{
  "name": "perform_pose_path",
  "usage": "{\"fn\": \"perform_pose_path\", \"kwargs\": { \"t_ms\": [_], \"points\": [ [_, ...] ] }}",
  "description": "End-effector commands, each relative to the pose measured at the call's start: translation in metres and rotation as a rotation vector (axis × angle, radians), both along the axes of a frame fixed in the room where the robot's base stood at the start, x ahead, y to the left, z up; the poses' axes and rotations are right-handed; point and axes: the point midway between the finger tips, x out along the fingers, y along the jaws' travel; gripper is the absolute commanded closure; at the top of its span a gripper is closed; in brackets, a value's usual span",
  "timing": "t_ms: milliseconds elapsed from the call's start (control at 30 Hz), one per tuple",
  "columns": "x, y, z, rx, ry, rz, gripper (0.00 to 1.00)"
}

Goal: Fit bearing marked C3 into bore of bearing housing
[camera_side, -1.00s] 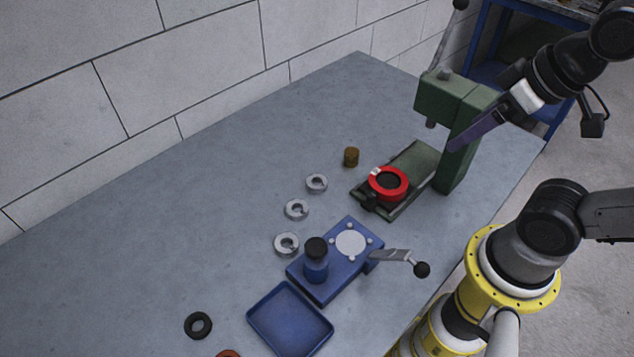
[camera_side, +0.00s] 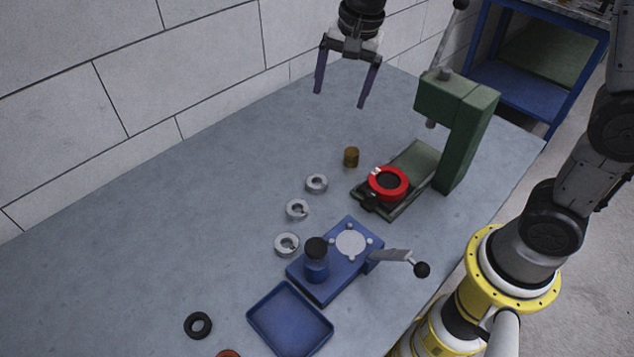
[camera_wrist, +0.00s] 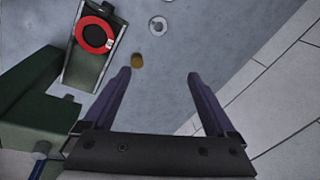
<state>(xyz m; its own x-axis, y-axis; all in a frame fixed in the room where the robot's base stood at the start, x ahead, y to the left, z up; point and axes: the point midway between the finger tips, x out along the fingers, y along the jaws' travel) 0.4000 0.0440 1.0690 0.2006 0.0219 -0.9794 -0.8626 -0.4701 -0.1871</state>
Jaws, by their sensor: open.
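My gripper (camera_side: 341,99) is open and empty, high above the back of the bench. Its spread fingers also show in the wrist view (camera_wrist: 156,77). Three silver bearing rings lie in a row on the bench: one nearest the press (camera_side: 317,183), a middle one (camera_side: 297,209) and one by the blue fixture (camera_side: 287,244). Their markings are too small to read, so I cannot tell which is C3. One ring shows in the wrist view (camera_wrist: 158,26). A red ring-shaped part (camera_side: 401,184), possibly the bearing housing, sits on the press base; it also shows in the wrist view (camera_wrist: 81,36).
The green press (camera_side: 458,140) stands at the right. A brass cylinder (camera_side: 351,157) stands between it and the wall. A blue fixture (camera_side: 335,275) with a lever, a blue tray (camera_side: 290,319) and a black ring (camera_side: 198,325) are in front. The bench's left side is clear.

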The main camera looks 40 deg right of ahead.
Motion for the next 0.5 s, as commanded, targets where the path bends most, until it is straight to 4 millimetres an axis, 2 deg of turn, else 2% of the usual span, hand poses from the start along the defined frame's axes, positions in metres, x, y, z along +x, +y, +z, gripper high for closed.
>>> {"fn": "perform_pose_path", "kwargs": {
  "t_ms": [33, 200, 300, 500],
  "points": [
    [0.013, 0.006, -0.021, -0.002, 0.044, -0.007, 0.09],
    [0.030, 0.019, -0.072, -0.015, 0.144, 0.014, 0.09],
    [0.029, 0.023, -0.091, -0.023, 0.185, 0.024, 0.09],
    [0.026, 0.026, -0.115, -0.026, 0.208, 0.032, 0.09]
  ]
}}
